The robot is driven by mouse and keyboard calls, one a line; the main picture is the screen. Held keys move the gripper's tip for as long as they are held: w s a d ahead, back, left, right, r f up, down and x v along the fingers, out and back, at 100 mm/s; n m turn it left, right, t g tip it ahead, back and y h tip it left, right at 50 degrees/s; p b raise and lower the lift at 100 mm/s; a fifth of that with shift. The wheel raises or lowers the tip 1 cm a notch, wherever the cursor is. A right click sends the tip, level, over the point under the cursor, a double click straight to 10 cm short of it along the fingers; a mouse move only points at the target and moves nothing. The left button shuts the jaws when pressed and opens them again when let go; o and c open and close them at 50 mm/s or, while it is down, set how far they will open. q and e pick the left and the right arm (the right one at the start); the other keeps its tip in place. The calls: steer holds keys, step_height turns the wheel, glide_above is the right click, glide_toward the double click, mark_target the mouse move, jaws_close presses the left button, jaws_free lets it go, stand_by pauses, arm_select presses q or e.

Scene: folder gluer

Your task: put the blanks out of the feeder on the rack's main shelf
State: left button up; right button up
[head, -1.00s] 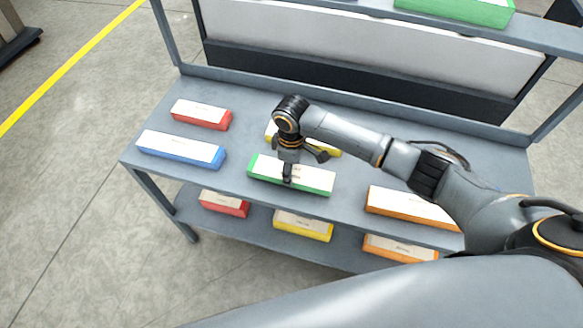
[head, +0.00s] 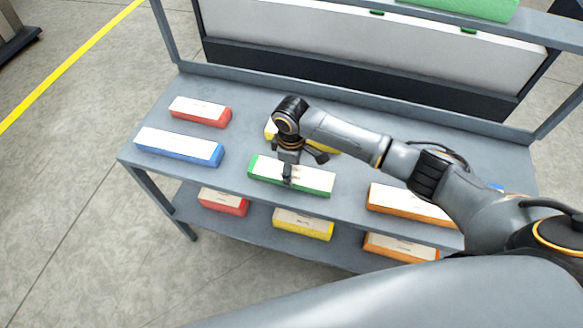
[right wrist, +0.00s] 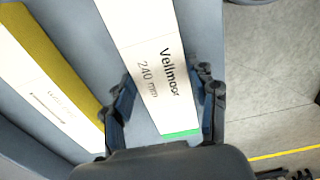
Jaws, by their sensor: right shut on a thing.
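The rack's main shelf (head: 340,200) bears several long blank bundles with white tops. A red bundle (head: 200,112) and a blue bundle (head: 180,147) lie at the left, an orange bundle (head: 410,205) at the right front. A yellow bundle (head: 272,130) is partly hidden behind my right gripper; yellow also shows in the right wrist view (right wrist: 50,85). My right gripper (head: 287,180) is shut on the green bundle (head: 315,182) at the shelf's front middle. In the right wrist view the fingers flank this bundle, labelled "Vellmoor 240 mm" (right wrist: 150,60). My left gripper is out of view. The feeder is not recognisable.
A lower shelf (head: 255,230) holds red (head: 224,202), yellow (head: 303,224) and orange (head: 400,247) bundles. A green bundle (head: 470,8) sits on the top shelf. Rack posts (head: 165,35) stand at the corners. Bare main shelf shows between the blue and green bundles.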

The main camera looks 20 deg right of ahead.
steer(key=o, duration=1.6)
steer(key=shift+o, duration=0.2)
steer(key=shift+f, duration=0.1)
